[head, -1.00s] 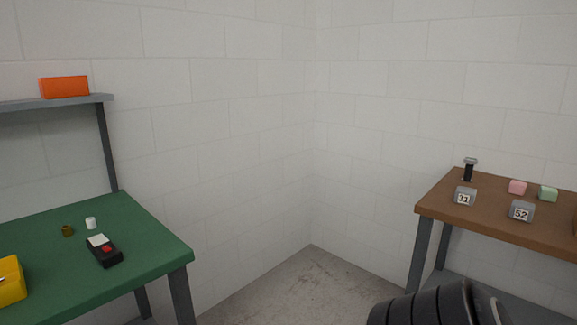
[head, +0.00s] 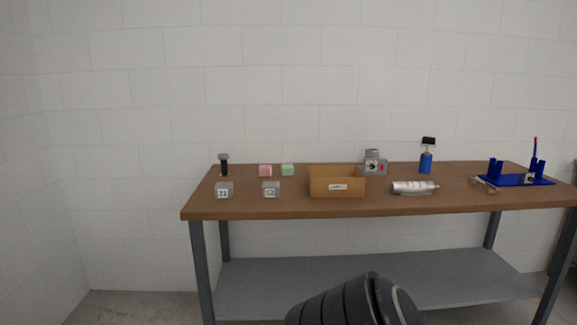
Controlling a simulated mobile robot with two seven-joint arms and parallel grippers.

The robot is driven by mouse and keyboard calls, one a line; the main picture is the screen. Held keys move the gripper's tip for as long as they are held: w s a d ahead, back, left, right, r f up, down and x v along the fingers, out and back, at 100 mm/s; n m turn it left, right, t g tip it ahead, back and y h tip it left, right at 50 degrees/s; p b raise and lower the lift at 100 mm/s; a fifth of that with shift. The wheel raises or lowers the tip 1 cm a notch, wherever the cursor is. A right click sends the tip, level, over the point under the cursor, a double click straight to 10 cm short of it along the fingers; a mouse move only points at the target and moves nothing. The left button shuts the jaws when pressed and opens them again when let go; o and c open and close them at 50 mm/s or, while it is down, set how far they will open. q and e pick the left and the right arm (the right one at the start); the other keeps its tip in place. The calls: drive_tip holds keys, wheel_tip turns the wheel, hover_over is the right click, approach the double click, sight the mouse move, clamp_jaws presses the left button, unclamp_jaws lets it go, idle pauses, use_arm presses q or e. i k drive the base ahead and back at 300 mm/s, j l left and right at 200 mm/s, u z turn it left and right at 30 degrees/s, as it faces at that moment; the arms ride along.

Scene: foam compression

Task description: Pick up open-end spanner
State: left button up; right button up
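A small metallic, tan-grey item (head: 485,184) lies on the brown table (head: 300,206) at the right, beside the front left of a blue fixture (head: 520,181). It may be the open-end spanner, but it is too small to tell. No other spanner can be made out. Neither gripper is in view. A black ribbed part of my own body shows at the bottom centre, well in front of the table.
On the table stand a cardboard bin (head: 336,184), a silver cylinder (head: 413,187), a blue bottle-like item (head: 426,162), a grey device (head: 374,163), pink (head: 265,170) and green (head: 288,169) blocks, and two numbered grey blocks (head: 224,190). The lower shelf (head: 400,280) looks empty.

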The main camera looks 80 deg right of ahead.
sight(477, 179)
drive_tip(key=z, duration=3.8)
drive_tip(key=i+j+u, duration=0.15)
drive_tip(key=i+j, duration=0.25)
drive_tip(key=i+l+u, duration=0.2)
drive_tip(key=i, duration=0.25)
drive_tip(key=i+l+u, duration=0.15)
drive_tip(key=i+l, duration=0.15)
drive_tip(key=i, duration=0.15)
drive_tip(key=i+l+u, duration=0.1)
drive_tip(key=l, duration=0.3)
drive_tip(key=i+l+u, duration=0.1)
drive_tip(key=l, duration=0.25)
drive_tip(key=i+l+u, duration=0.1)
drive_tip(key=l, duration=0.3)
drive_tip(key=i+l+u, duration=0.1)
drive_tip(key=l, duration=0.3)
